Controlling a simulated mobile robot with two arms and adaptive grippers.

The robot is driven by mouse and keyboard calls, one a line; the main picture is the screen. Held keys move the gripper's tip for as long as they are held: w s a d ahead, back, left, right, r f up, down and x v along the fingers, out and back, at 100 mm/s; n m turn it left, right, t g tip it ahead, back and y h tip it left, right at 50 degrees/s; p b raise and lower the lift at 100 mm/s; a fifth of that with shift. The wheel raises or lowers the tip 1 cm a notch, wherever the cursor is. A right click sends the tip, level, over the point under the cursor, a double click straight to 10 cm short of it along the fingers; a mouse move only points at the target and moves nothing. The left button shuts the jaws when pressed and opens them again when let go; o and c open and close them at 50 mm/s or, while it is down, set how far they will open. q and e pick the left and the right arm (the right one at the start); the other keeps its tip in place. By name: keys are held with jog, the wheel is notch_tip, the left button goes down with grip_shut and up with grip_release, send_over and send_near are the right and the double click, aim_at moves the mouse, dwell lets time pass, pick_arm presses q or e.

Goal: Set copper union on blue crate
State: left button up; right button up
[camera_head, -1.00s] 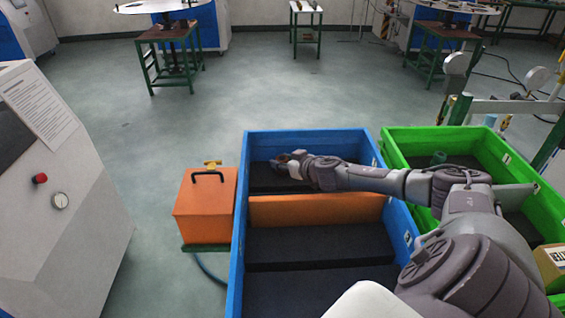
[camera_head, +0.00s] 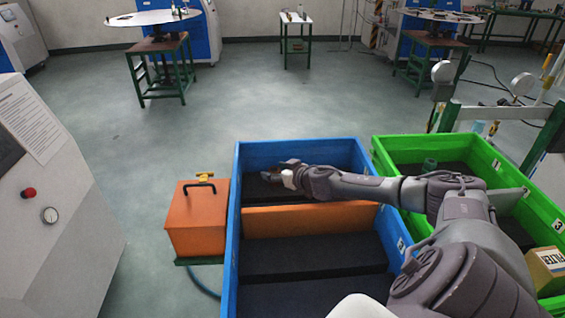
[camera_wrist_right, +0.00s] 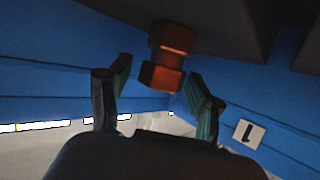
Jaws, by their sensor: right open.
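The copper union (camera_wrist_right: 165,62) is a reddish-brown stepped fitting. In the right wrist view it meets the dark floor of the blue crate (camera_wrist_right: 245,70) at the top of the picture. My right gripper (camera_wrist_right: 158,82) is open, with one finger on each side of the union's near end and a visible gap to each. In the head view my right gripper (camera_head: 274,172) is low inside the far compartment of the blue crate (camera_head: 300,146); the union is too small to make out surely there. My left gripper is out of view.
An orange divider (camera_head: 310,220) crosses the blue crate; the nearer compartments look empty. A green crate (camera_head: 430,147) stands close on the right, holding a small greenish part (camera_head: 430,165) and a yellow box (camera_head: 546,268). An orange box (camera_head: 196,220) stands left of the blue crate.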

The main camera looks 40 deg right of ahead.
aim_at(278, 172)
jog(key=v, duration=0.1)
jog(key=b+v, duration=0.1)
jog(key=v, duration=0.2)
jog(key=shift+s+f, duration=0.2)
jog(key=shift+s, duration=0.2)
jog(key=shift+s+r, duration=0.3)
jog(key=shift+s, duration=0.25)
jog(key=shift+s+a+r+b, duration=0.1)
jog(key=shift+s+r+b, duration=0.2)
jog(key=shift+s+r, duration=0.15)
